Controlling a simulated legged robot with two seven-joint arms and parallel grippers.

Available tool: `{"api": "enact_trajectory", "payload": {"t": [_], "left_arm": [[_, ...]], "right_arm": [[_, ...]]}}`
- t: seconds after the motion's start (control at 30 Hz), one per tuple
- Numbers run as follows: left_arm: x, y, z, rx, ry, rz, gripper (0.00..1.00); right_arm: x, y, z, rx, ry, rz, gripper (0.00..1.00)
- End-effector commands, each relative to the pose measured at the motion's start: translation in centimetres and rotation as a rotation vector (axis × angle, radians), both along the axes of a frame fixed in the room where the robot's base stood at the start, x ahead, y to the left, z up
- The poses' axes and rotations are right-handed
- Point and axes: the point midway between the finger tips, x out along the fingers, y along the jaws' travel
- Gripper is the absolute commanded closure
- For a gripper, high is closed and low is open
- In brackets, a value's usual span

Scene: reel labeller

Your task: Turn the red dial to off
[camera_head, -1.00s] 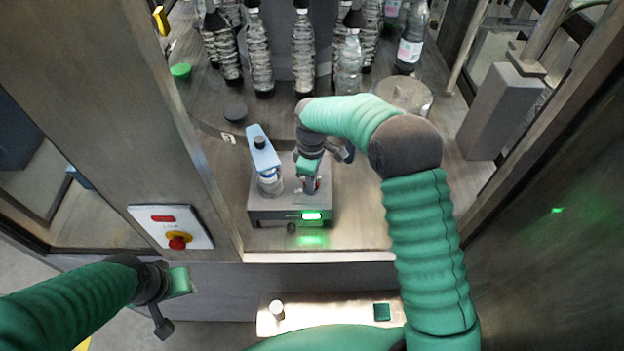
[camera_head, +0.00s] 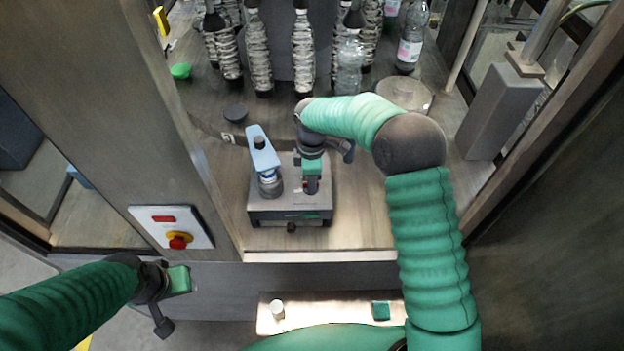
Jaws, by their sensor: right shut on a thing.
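A grey box-shaped device (camera_head: 268,207) stands near the front edge of the wooden deck, with a blue-topped part on its left. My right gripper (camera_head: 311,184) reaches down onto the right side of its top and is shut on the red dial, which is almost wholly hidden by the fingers. The device's small front display (camera_head: 311,216) is dark. My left gripper (camera_head: 170,300) is low at the left, in front of the deck and away from the device; its fingers look spread with nothing between them.
Several bottles (camera_head: 303,50) stand at the back of the deck. A panel with a red and yellow button (camera_head: 178,240) is on the left post. A round metal piece (camera_head: 405,94) lies behind my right arm. A lit shelf (camera_head: 340,308) is below.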

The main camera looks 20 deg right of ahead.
Motion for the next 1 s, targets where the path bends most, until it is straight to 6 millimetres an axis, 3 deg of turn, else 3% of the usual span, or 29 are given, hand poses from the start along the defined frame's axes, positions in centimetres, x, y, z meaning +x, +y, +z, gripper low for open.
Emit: {"api": "enact_trajectory", "payload": {"t": [0.07,0.1,0.27,0.53,0.67,0.77,1.0], "left_arm": [[0.0,0.0,0.0,0.0,0.0,0.0,0.64],[0.0,0.0,0.0,0.0,0.0,0.0,0.64],[0.0,0.0,0.0,0.0,0.0,0.0,0.64],[0.0,0.0,0.0,0.0,0.0,0.0,0.64],[0.0,0.0,-0.5,0.0,0.0,0.0,0.64],[0.0,0.0,-1.4,0.0,0.0,0.0,0.64],[0.0,0.0,-3.1,0.0,0.0,0.0,0.64]], "right_arm": [[0.4,0.1,0.4,0.002,-0.015,0.003,1.0],[0.4,0.2,0.4,0.002,-0.015,0.003,0.86],[0.3,0.1,0.2,0.002,-0.01,0.002,0.66],[0.0,0.0,0.2,0.001,-0.005,0.0,0.66],[0.1,0.0,1.1,0.0,-0.007,0.0,0.66],[0.2,0.1,3.0,0.0,-0.01,0.001,0.66],[0.4,0.1,10.1,0.0,-0.011,0.001,0.66]]}}
